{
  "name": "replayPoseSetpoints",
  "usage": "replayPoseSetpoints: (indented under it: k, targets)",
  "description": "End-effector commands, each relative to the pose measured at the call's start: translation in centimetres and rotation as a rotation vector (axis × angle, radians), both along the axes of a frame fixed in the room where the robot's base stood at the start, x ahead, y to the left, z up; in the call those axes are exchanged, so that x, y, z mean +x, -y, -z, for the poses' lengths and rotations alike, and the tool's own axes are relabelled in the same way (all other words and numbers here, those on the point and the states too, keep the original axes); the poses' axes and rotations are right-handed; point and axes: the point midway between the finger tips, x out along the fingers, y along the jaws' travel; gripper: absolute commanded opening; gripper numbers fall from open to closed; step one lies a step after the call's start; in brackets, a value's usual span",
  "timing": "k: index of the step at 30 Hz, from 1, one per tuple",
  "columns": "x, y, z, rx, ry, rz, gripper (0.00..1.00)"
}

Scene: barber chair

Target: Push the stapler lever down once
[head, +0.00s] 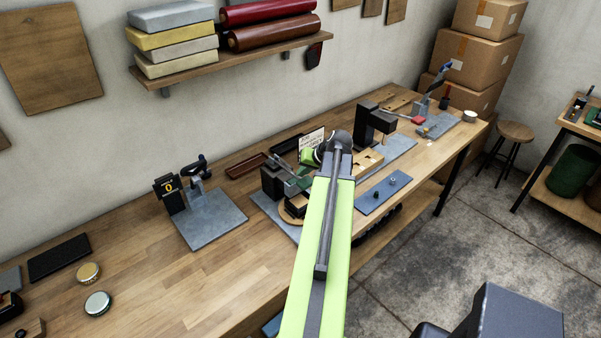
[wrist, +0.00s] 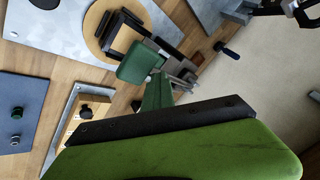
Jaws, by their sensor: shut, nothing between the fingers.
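A stapler-like device stands on a grey plate at mid-bench in the head view, with a black block (head: 271,181) and a round wooden base (head: 291,216). My lime arm partly covers it. My gripper (head: 299,186) has dark green fingers over this device. In the wrist view, my gripper (wrist: 141,66) is shut and empty beside a black frame and grey metal bars (wrist: 178,68). A dark handle (wrist: 229,50) sticks out past the bars; I cannot tell if it is the lever. Contact between fingers and device cannot be told. The wooden disc (wrist: 101,22) lies close by.
A counter device (head: 169,189) showing 0 stands left on its own plate (head: 212,219). A black press (head: 368,122) and a blue board with knobs (head: 382,193) lie right. Two round tins (head: 97,303) sit front left. A shelf (head: 235,57) hangs above.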

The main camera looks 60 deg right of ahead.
Motion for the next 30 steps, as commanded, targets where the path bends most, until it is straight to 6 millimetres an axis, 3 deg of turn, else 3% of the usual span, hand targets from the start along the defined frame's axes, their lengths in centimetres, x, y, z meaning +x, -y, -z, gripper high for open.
replayPoseSetpoints:
  k: [6, 24, 30]
  targets:
    - [0.0, 0.0, -0.3, 0.001, -0.002, 0.0, 0.0]
    - [0.5, 0.2, -3.9, 0.001, -0.001, 0.001, 0.0]
    - [0.5, 0.2, -3.9, 0.0, -0.001, 0.001, 0.0]
